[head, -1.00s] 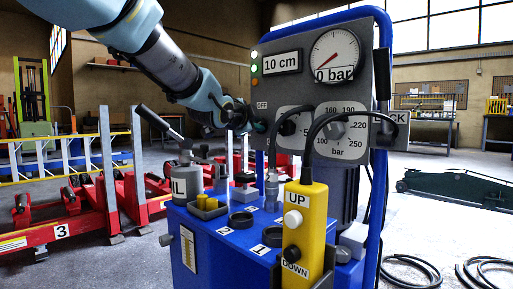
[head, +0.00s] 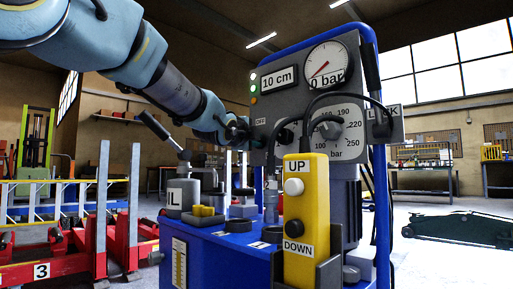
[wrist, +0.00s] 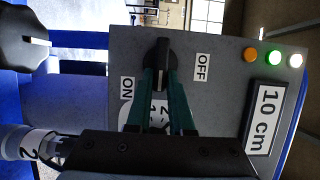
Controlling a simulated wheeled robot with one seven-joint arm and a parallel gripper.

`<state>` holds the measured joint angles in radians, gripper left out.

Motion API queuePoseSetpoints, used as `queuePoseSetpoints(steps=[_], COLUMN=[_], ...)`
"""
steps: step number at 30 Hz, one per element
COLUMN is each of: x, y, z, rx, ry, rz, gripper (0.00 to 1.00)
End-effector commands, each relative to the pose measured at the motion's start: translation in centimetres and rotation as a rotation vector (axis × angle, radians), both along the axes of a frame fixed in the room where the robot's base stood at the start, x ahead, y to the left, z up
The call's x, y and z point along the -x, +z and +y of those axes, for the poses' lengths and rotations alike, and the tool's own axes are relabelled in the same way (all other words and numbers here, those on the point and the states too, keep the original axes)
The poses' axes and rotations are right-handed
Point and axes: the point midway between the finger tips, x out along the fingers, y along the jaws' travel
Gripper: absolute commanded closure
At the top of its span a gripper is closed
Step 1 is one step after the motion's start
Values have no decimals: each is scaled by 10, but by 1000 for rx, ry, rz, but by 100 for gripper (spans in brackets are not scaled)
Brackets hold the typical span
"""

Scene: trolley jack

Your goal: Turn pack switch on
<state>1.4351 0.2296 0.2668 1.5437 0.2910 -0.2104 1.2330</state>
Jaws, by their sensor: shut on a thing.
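The pack switch (wrist: 163,52) is a dark knob on the grey panel (wrist: 215,110), between an ON label (wrist: 127,88) and an OFF label (wrist: 202,67) in the wrist view. My gripper (wrist: 162,80) has its two green fingers shut on the switch. The knob's grip lies roughly midway between the labels there; the fingers partly cover it. In the head view my gripper (head: 243,130) is at the panel's left edge, beside the OFF label (head: 261,122), and hides most of the switch.
A yellow UP/DOWN pendant (head: 304,215) and cables stand in front. A lever (head: 160,130) rises close below my arm.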

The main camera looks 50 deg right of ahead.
Motion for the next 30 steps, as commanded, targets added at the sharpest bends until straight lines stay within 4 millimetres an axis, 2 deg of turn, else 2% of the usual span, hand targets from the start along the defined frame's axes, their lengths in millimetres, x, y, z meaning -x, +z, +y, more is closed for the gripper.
queuePoseSetpoints(steps=[13,14,21,30], x=[0,0,0,1], y=[-1,-1,0,0], z=[0,0,0,3], rx=[-2,-2,0,0], ry=[-1,-1,0,-1], rz=[-8,-8,-7,-6], gripper=[100,77,50,50])
